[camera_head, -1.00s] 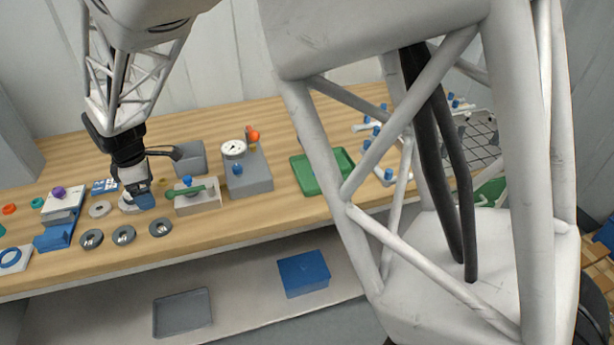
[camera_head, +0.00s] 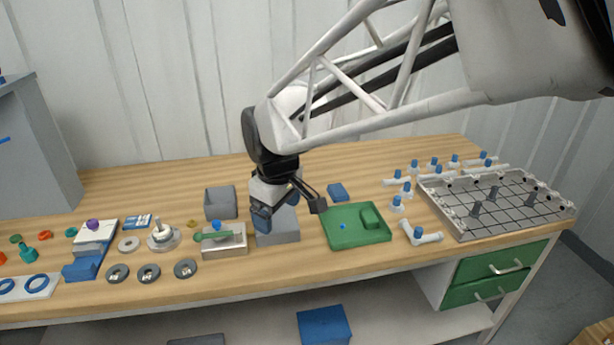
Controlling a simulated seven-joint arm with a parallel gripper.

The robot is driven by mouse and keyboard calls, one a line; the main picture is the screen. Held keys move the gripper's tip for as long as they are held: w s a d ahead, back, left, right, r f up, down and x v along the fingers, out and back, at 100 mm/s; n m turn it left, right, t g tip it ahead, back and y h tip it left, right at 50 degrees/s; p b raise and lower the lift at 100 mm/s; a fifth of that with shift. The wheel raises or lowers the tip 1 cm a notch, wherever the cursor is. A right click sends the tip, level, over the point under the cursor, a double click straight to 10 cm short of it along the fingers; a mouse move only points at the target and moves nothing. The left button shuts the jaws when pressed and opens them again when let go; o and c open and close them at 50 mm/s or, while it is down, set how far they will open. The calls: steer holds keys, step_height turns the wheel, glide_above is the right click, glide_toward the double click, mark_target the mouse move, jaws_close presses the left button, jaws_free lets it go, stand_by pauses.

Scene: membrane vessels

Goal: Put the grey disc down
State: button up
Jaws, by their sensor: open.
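Three dark grey discs with centre holes lie in a row near the front edge of the bench: a left disc (camera_head: 117,273), a middle disc (camera_head: 149,273) and a right disc (camera_head: 185,269). A lighter grey disc (camera_head: 129,244) lies flat behind them. I cannot tell which one the task names. A round silver vessel (camera_head: 163,241) with a white upright piece on top stands right of the light disc. My gripper (camera_head: 262,224) is open, well right of all the discs, in front of or above a grey box (camera_head: 280,238). No disc shows in it. It hides part of that box.
Left of the box stand a pale block with a green handle (camera_head: 224,240) and an open grey bin (camera_head: 221,203). A green tray (camera_head: 355,227) lies to the right, then blue-capped fittings (camera_head: 398,203) and a gridded tray (camera_head: 497,205). Bare wood lies along the back.

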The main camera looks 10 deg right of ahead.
steer(key=s+d+m, duration=0.4)
steer(key=s+d, duration=0.2)
steer(key=s, duration=0.2)
steer(key=s+d+m+t, duration=0.1)
steer(key=s+d+m, duration=0.4)
steer(key=s+d, duration=0.2)
steer(key=shift+s+r+h, duration=0.3)
steer(key=shift+s+r, duration=0.15)
steer(key=shift+s, duration=0.8)
